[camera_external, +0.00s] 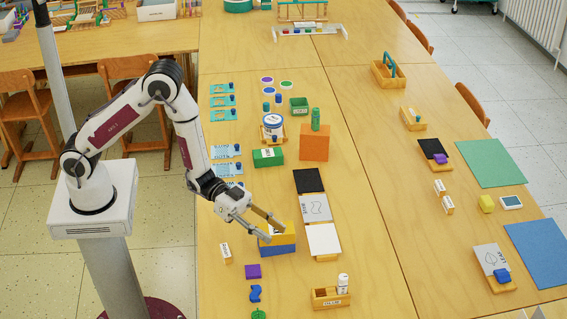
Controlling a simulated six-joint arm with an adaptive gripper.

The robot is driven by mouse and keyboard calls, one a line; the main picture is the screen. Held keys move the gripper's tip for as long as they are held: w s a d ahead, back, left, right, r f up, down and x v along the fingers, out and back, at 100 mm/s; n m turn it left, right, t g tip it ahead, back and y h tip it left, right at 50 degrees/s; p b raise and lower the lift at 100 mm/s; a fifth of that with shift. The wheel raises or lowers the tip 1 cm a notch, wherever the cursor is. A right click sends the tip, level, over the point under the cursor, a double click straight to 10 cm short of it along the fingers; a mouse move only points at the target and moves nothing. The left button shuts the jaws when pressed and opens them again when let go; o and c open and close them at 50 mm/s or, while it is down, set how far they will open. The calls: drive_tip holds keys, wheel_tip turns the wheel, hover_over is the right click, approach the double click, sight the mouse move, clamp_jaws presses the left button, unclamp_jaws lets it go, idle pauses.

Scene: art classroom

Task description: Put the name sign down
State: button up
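My gripper (276,234) hangs over the blue-and-yellow box (277,250), with its two fingers spread apart. A small white lettered patch shows between the fingertips at the box's yellow top. I cannot tell whether it is a label on the box or a separate sign between the fingers. A small wooden block with a white lettered face (225,253), like a name sign, stands on the table left of the box. Two similar lettered blocks, one at the back (439,187) and one in front (447,204), stand on the right table.
A black, a grey and a white panel (323,239) lie in a row right of the box.

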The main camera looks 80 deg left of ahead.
drive_tip(key=s+a+f+m+g+h, duration=0.25)
drive_tip(key=s+a+m+g, duration=0.6)
drive_tip(key=s+a, duration=0.7)
approach(225, 249)
drive_tip(key=shift+w+d+r+y, duration=0.2)
drive_tip(key=shift+w+d+y, duration=0.15)
drive_tip(key=shift+w+d, duration=0.3)
drive_tip(key=shift+f, duration=0.35)
drive_tip(key=shift+x, duration=1.35)
drive_tip(key=shift+s+d, duration=0.1)
drive_tip(key=shift+s+d+f, duration=0.1)
drive_tip(key=shift+d+f, duration=0.1)
drive_tip(key=shift+d, duration=0.55)
drive_tip(key=shift+s+d+f, duration=0.1)
drive_tip(key=shift+d+f, duration=0.1)
drive_tip(key=shift+d, duration=0.6)
drive_tip(key=shift+x, duration=1)
